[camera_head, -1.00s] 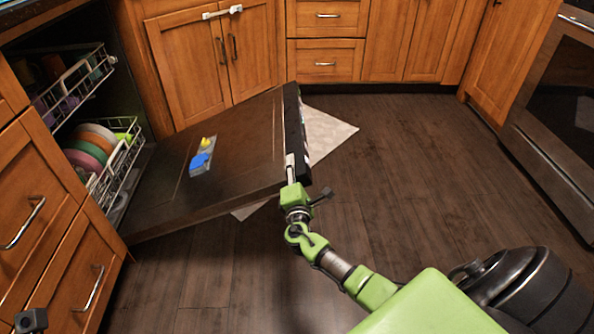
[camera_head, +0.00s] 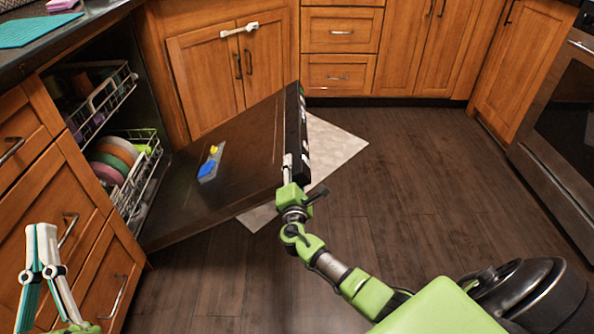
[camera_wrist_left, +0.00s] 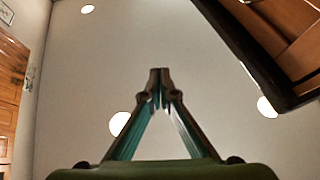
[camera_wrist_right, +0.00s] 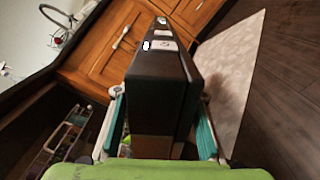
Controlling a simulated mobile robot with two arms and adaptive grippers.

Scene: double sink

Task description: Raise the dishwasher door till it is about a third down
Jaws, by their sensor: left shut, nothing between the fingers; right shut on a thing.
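The dishwasher door (camera_head: 240,160) is lowered and slopes up from its hinge at the cabinet to its outer edge. A detergent dispenser with blue and yellow parts (camera_head: 210,165) is on its inner face. My right gripper (camera_head: 288,170) is shut on the door's outer edge near the front corner. In the right wrist view the dark door edge (camera_wrist_right: 162,95) sits between the teal-padded fingers. My left gripper (camera_head: 40,232) is shut and empty at the lower left, in front of the cabinet drawers and apart from the door. Its fingertips (camera_wrist_left: 158,75) meet in the left wrist view.
Racks with dishes (camera_head: 125,165) stand inside the dishwasher. A pale mat (camera_head: 335,148) lies on the floor beyond the door edge. An oven (camera_head: 560,125) stands at the right. The dark floor (camera_head: 420,180) is open in between.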

